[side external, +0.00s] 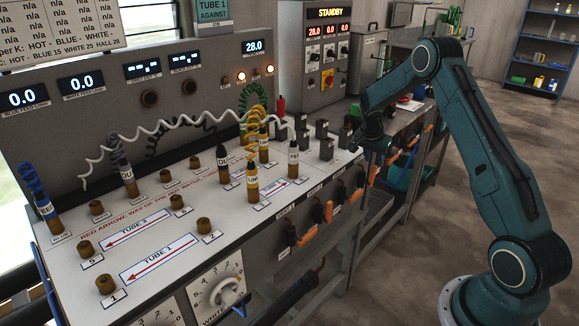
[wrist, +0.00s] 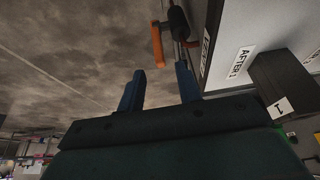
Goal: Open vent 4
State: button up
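Several black valve bodies with orange levers line the bench's front face; one orange lever (side external: 304,233) is at the near end.
The bench top (side external: 70,253) carries brown capped ports, upright plugs with coiled leads, and dark blocks (side external: 326,149) near my gripper. Open floor (side external: 425,225) lies before the bench.

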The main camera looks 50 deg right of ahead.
aim_at(375, 166)
jog(key=shift+x, duration=2.45)
grip_shut()
